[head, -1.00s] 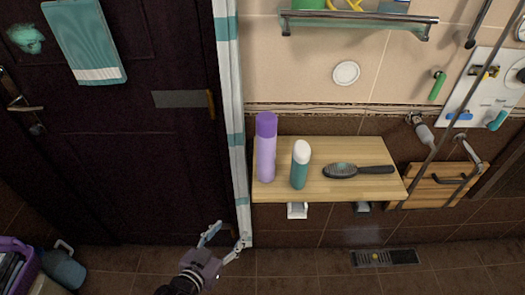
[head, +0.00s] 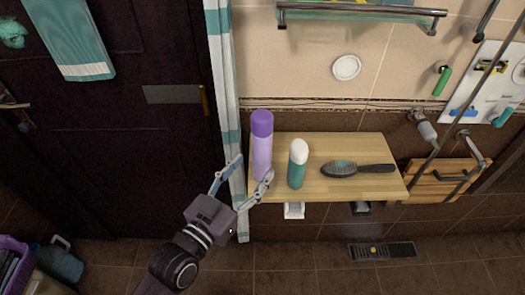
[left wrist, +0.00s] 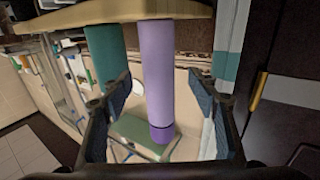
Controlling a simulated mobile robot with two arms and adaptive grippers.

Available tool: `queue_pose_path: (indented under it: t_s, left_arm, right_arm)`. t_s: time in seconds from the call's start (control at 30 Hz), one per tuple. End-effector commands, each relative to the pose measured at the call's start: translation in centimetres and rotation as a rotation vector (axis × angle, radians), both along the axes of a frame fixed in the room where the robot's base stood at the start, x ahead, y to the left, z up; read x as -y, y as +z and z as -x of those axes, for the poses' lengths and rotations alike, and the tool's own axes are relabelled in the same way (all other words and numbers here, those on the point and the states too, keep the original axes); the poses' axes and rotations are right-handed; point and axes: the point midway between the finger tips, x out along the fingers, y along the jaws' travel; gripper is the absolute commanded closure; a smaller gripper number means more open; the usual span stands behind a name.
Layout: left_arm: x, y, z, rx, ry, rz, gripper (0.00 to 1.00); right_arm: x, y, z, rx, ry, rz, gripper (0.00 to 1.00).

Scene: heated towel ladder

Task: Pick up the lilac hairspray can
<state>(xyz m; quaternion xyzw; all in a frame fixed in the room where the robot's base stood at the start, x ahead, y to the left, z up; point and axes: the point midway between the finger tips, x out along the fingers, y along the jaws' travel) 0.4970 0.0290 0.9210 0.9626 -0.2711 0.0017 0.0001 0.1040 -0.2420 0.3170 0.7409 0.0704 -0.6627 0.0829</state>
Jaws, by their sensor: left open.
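The lilac hairspray can (head: 262,158), with a darker purple cap, stands upright at the left end of the wooden shelf (head: 345,186). My left gripper (head: 246,174) is open and empty in front of the can, low at its left side; one fingertip overlaps the can's lower part in the head view. In the left wrist view, which looks upside down, the can (left wrist: 168,85) lies between the two spread fingers (left wrist: 163,97), with gaps on both sides. I cannot tell how deep it sits between them. My right gripper is not in view.
A teal bottle with a white cap (head: 298,165) stands just right of the can; it also shows in the left wrist view (left wrist: 104,52). A hairbrush (head: 355,169) lies farther right. A striped curtain (head: 228,100) hangs close on the left. A glass shelf (head: 360,18) is above.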

Motion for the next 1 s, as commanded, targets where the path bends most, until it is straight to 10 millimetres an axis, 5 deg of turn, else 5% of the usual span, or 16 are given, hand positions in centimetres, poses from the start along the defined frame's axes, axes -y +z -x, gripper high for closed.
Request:
queue_pose_path:
  t_s: [0.23, 0.63, 1.0]
  left_arm:
    - [2.0, 0.9, -3.0, 0.000, 0.000, 0.002, 0.46]
    - [2.8, 0.6, -4.3, -0.001, 0.000, -0.001, 0.46]
    - [2.8, 0.6, -4.2, -0.001, 0.000, -0.001, 0.86]
  right_arm:
    - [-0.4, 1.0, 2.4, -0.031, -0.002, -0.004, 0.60]
    - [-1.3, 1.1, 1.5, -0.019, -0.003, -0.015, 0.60]
    - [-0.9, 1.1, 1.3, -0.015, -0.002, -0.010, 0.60]
